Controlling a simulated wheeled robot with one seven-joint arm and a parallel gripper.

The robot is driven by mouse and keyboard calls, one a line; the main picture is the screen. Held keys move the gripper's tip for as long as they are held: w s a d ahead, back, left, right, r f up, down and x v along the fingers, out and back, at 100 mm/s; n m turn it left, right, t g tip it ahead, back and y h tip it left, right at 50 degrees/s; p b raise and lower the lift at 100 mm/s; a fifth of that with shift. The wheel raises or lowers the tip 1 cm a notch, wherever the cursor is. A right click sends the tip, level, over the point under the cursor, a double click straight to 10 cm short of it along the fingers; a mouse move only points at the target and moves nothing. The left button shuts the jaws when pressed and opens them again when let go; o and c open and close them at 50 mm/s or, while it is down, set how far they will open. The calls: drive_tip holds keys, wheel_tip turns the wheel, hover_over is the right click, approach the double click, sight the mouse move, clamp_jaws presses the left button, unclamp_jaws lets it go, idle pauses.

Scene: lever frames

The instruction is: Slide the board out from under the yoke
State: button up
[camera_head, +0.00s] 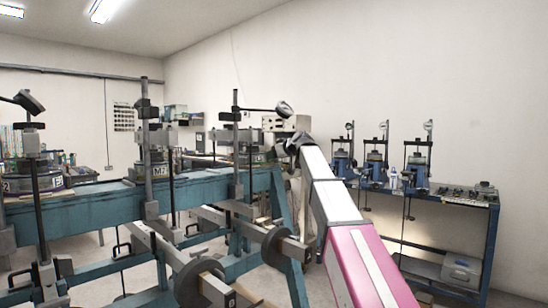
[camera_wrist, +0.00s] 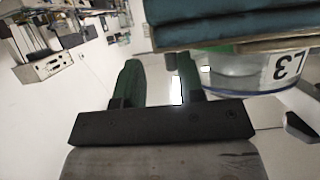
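In the wrist view my gripper (camera_wrist: 156,78) has two dark green fingers standing apart, and nothing visible is held between them. A round clear-walled cell (camera_wrist: 236,74) labelled L3, upside down in this view, lies to the right of the fingers, apart from them. A thin tan edge (camera_wrist: 262,45), perhaps the board, runs between that cell and the teal beam (camera_wrist: 235,24). I cannot identify the yoke over L3 with certainty. In the head view the teal beam (camera_head: 100,206) carries the lever frames, and my wrist hides my fingers and most of the right-hand cell.
A cell labelled M2 (camera_head: 158,171) stands on the beam between upright rods. Weighted lever arms (camera_head: 200,280) stick out below the beam. A blue bench (camera_head: 450,200) with several devices stands at the right wall. Open floor shows beneath the frames.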

drive_tip(key=v, duration=1)
drive_tip(key=shift+s+d, duration=0.25)
drive_tip(key=shift+d, duration=0.05)
drive_tip(key=shift+r, duration=0.15)
